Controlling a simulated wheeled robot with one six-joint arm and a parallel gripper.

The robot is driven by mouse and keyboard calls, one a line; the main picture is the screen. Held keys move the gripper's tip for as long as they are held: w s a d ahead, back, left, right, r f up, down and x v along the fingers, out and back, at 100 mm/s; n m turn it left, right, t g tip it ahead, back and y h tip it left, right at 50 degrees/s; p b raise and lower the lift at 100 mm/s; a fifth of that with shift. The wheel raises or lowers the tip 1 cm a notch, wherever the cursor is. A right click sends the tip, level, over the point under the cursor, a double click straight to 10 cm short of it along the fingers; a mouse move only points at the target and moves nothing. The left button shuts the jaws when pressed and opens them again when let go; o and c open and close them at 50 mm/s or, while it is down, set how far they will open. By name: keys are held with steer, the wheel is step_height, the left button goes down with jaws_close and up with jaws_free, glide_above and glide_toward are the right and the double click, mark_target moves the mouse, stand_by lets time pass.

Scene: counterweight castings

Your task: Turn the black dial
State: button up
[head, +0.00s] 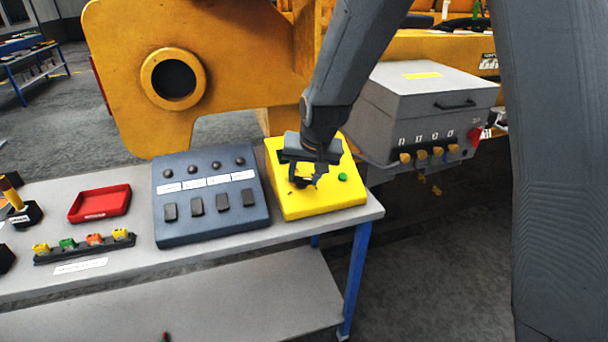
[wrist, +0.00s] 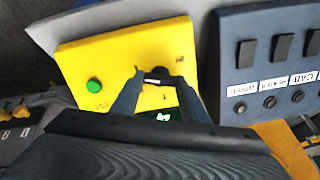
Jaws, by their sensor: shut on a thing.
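The black dial (wrist: 160,71) sits on the sloped face of a yellow box (head: 325,207), seen also in the wrist view (wrist: 75,55). My gripper (head: 305,180) reaches down onto the box from above. In the wrist view its two fingers (wrist: 158,77) stand on either side of the dial and are shut on it. A short white mark shows between the fingertips. In the head view my gripper hides most of the dial. A green button (head: 342,177) is on the same face, to the right of my gripper.
A dark blue panel (head: 211,213) with several switches stands close left of the yellow box. A grey box (head: 430,85) with several yellow knobs is at the right. A red tray (head: 100,203) lies further left on the bench. The bench's right edge is near the yellow box.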

steer(key=shift+m, duration=1)
steer(key=o, duration=1.1)
steer(key=shift+c, duration=0.2)
steer(key=shift+r, duration=0.15)
steer(key=v, duration=0.7)
steer(key=shift+d+r+b, duration=0.2)
steer(key=shift+b, duration=0.25)
steer(key=shift+s, duration=0.15)
steer(key=s+d+f+n+g, duration=0.1)
steer(key=s+d+f, duration=0.3)
steer(key=s+d, duration=0.3)
steer(key=s+d+f+n+g+h, duration=0.1)
steer(key=s+d+f, duration=0.3)
steer(key=s+d, duration=0.4)
steer(key=s+g, duration=0.1)
steer(key=s, duration=0.3)
steer(key=shift+d+n+g+h+b, duration=0.3)
steer(key=shift+d, duration=0.05)
